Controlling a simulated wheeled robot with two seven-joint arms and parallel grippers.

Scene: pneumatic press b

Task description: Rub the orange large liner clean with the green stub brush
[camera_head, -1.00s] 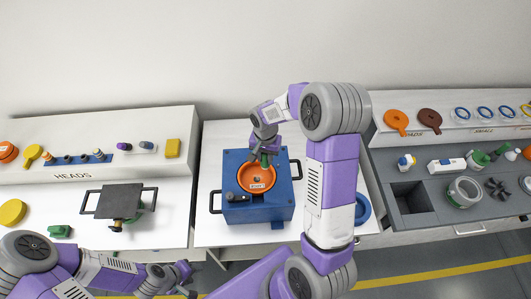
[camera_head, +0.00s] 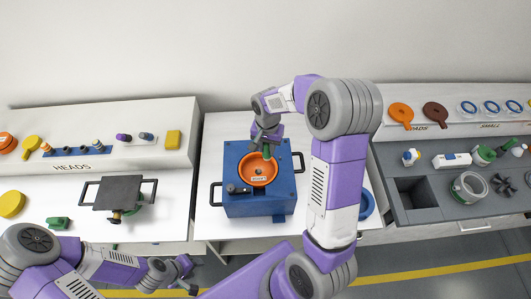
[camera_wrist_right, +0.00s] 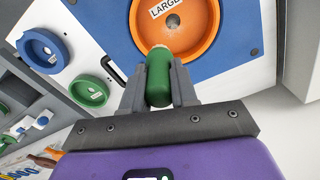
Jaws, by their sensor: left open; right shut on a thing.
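The orange large liner (camera_head: 250,170), a round bowl with a white label, sits in the top of a blue block (camera_head: 236,205). In the right wrist view the liner (camera_wrist_right: 205,38) shows a "LARGE" label and a dark spot at its centre. My right gripper (camera_head: 267,145) is shut on the green stub brush (camera_wrist_right: 158,82), over the liner's far rim. The brush's pale tip overlaps the liner's rim in the right wrist view; I cannot tell whether it touches. My left gripper (camera_head: 188,277) is open and empty, low in front of the tables.
The blue block has dark side handles and a dark bar (camera_head: 238,189) beside the liner. A blue liner (camera_wrist_right: 43,50) and a green liner (camera_wrist_right: 90,92) lie near the block. A dark plate (camera_head: 118,191) with handles stands left; a grey tray (camera_head: 420,160) with parts stands right.

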